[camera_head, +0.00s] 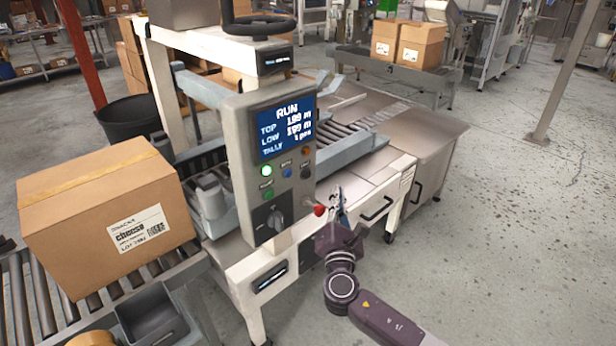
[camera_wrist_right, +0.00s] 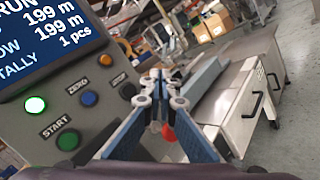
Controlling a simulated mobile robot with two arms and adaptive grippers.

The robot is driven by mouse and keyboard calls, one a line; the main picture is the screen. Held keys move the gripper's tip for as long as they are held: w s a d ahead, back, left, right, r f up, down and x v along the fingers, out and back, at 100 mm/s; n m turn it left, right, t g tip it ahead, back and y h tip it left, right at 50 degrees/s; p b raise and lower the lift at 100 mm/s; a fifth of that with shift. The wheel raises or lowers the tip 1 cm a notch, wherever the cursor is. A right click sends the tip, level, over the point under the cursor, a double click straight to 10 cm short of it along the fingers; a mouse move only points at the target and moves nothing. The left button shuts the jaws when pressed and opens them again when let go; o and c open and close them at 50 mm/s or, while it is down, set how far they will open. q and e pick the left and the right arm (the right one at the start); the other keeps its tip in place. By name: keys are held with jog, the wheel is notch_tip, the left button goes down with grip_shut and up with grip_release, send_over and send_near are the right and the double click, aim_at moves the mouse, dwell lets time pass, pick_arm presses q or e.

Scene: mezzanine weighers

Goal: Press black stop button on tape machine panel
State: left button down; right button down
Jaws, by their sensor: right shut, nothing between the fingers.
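The tape machine's grey control panel (camera_head: 268,150) faces me. Its screen (camera_head: 286,125) reads RUN, and a lamp (camera_head: 266,170) glows green. The small black button (camera_head: 305,172) is right of the blue button (camera_head: 287,172); it also shows in the right wrist view (camera_wrist_right: 127,90), its label hard to read. My right gripper (camera_head: 338,194) is to the right of the panel, apart from it. In the wrist view its fingers (camera_wrist_right: 163,84) meet at the tips, shut and empty, to the right of the black button. My left gripper is not in view.
A red knob (camera_head: 319,210) projects near the panel's lower right, close to my right gripper. A dark rotary switch (camera_head: 275,217) is low on the panel. A cardboard box (camera_head: 108,215) sits on the roller conveyor at left. Open floor (camera_head: 500,240) lies to the right.

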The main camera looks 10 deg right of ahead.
aim_at(307, 175)
jog(key=w+a+b, duration=0.1)
jog(key=w+a, duration=0.1)
jog(key=w, duration=0.1)
jog(key=w+a+b, duration=0.1)
jog(key=w, duration=0.1)
jog(key=shift+w+f+b, duration=0.1)
jog(key=shift+f+b, duration=0.1)
jog(key=shift+b, duration=0.15)
jog(key=shift+w+a+r+b, duration=0.15)
jog(key=shift+w+a+b, duration=0.25)
jog(key=shift+w, duration=0.35)
jog(key=shift+a, duration=0.1)
dwell(0.5)
jog(key=shift+w+a, duration=0.2)
jog(key=shift+w, duration=0.15)
jog(key=shift+w+a+b, duration=0.15)
jog(key=shift+w+b, duration=0.2)
jog(key=shift+b, duration=0.25)
dwell(0.3)
jog(key=shift+s, duration=0.15)
dwell(0.3)
jog(key=shift+s+d+p, duration=0.4)
jog(key=shift+s+p, duration=0.15)
jog(key=shift+s, duration=0.05)
